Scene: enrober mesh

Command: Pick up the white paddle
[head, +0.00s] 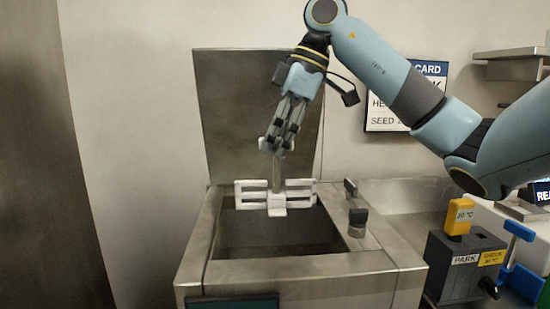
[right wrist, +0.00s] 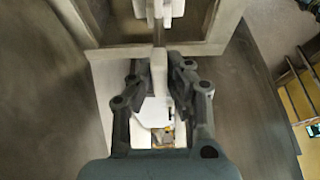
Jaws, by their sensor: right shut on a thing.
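The white paddle (head: 277,199) shows in the head view as a slotted white head on a thin upright shaft, above the back part of the open tank. My right gripper (head: 277,147) is above it, fingers pointing down, shut on the upper part of the paddle's handle. In the right wrist view the white handle (right wrist: 157,75) lies between the two dark fingers of the right gripper (right wrist: 160,80), and part of the white paddle head (right wrist: 158,8) shows at the top edge. My left gripper is not in view.
The steel tank (head: 290,268) has a raised lid (head: 225,120) behind it. A wall card (head: 380,118) hangs behind my arm.

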